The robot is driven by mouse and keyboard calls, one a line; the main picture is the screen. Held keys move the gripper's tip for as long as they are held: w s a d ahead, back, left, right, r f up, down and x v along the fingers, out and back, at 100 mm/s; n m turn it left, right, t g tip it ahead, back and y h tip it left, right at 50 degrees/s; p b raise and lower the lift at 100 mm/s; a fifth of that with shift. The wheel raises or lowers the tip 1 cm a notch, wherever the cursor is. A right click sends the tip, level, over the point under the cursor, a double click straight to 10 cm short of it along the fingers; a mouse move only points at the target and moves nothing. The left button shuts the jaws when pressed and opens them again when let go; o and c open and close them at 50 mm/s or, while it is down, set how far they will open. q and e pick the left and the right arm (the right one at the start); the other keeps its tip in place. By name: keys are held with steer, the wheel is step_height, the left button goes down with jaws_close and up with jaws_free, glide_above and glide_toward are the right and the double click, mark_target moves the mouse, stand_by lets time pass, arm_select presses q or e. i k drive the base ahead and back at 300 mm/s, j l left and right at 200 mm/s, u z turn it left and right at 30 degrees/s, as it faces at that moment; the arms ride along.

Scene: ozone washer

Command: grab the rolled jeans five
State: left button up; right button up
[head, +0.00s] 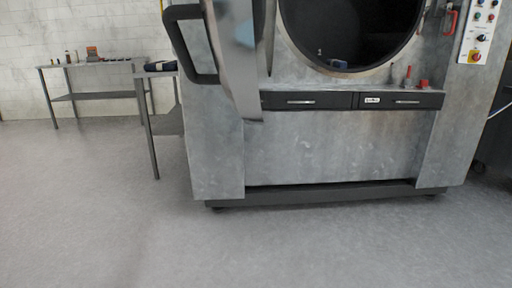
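No item in view can be clearly told as the rolled jeans. A dark blue bundle (160,66), perhaps folded or rolled cloth, lies on the near side table left of the machine. A small blue item (338,64) shows at the lower edge of the dark round drum opening; it is too small to identify. Neither of my grippers shows in the head view.
The large grey washer (340,148) has its door (236,60) swung open to the left. A side table (168,120) stands beside it, and another table (95,95) with small items stands by the wall. The floor in front is clear.

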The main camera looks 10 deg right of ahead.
mark_target(337, 63)
steer(key=i+l, duration=0.15)
steer(key=l, duration=0.25)
steer(key=i+l, duration=0.1)
steer(key=l, duration=0.35)
steer(key=i+l, duration=0.15)
steer(key=l, duration=0.25)
steer(key=i+l, duration=0.15)
steer(key=l, duration=0.25)
steer(key=i+l, duration=0.1)
steer(key=l, duration=0.3)
steer(key=i+l+z, duration=0.1)
steer(key=l, duration=0.35)
steer(key=i, duration=0.05)
